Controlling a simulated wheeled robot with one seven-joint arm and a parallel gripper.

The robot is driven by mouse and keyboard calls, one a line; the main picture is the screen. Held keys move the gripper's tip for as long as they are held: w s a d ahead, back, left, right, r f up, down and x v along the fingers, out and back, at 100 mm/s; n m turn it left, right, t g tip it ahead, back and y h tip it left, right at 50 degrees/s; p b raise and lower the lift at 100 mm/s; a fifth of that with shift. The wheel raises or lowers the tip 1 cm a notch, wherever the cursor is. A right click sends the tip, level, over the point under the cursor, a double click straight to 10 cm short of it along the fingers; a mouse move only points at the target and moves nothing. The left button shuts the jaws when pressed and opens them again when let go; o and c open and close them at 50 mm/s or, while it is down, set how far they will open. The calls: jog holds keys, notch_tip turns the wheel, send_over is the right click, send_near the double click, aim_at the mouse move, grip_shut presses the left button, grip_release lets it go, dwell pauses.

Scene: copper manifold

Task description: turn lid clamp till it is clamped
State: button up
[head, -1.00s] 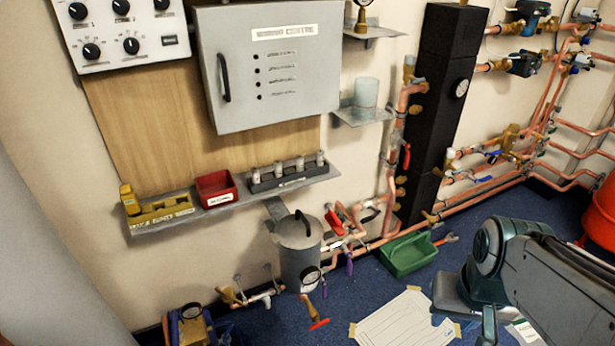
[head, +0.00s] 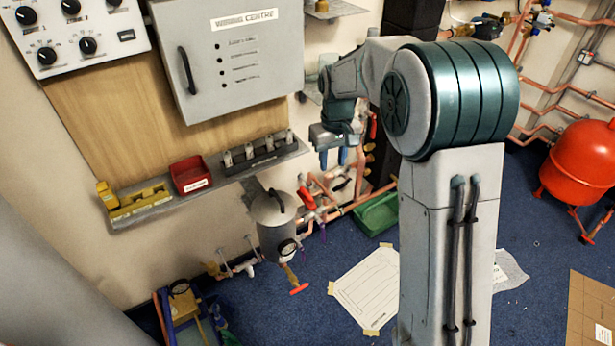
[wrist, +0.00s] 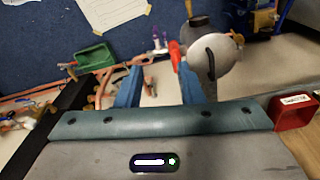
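A grey cylindrical vessel (head: 274,238) with a rounded lid (head: 272,205) and a black lid handle stands below the shelf. A red lever (head: 306,198), which looks like the lid clamp, sits at the lid's right side. In the wrist view the red lever (wrist: 175,55) shows beside the pale lid (wrist: 222,58), beyond my fingers. My gripper (head: 333,158) is above and to the right of the vessel, with blue fingers pointing down. The wrist view shows the fingers apart with nothing between them, so my gripper (wrist: 160,88) is open and empty. The clamp's exact position is too small to tell.
A shelf (head: 215,186) with a red bin (head: 190,172) and a row of fittings runs above the vessel. Copper pipes (head: 345,208) and a green tray (head: 378,214) lie to its right. A paper sheet (head: 365,290) lies on the blue floor.

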jog(key=n+p, duration=0.2)
send_over(307, 192)
notch_tip(307, 192, down, 4)
jog(key=shift+g, duration=0.3)
notch_tip(307, 192, down, 14)
jog(key=shift+f+p, duration=0.15)
jog(key=shift+p, duration=0.55)
grip_shut()
